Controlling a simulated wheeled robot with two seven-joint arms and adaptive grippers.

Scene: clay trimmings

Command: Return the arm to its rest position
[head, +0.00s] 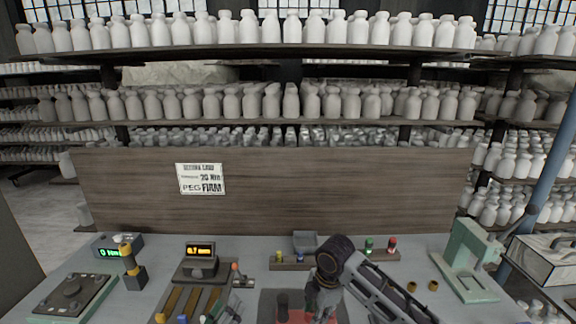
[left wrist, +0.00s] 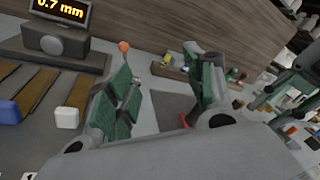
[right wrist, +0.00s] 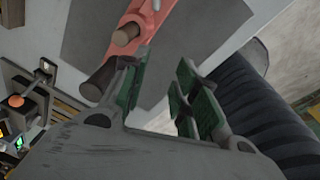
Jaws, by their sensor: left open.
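My left gripper (head: 225,313) is low at the front of the bench in the head view, partly cut off by the frame. In the left wrist view its green-padded fingers (left wrist: 165,100) stand apart with only bench between them. My right gripper (head: 322,303) hangs over a dark mat near a red piece (head: 298,316). In the right wrist view its fingers (right wrist: 157,90) are apart and nothing is between them. The red piece (right wrist: 143,22) there carries a tan peg, and a dark brown peg (right wrist: 100,78) lies close beside one finger.
A gauge (head: 198,262) reads 0.7 mm behind wooden strips. An orange-tipped lever (head: 236,268) stands near my left gripper. A peg rack (head: 290,262), a grey bin (head: 305,241) and a green press (head: 468,255) stand farther back. A wooden panel (head: 300,190) closes off the rear.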

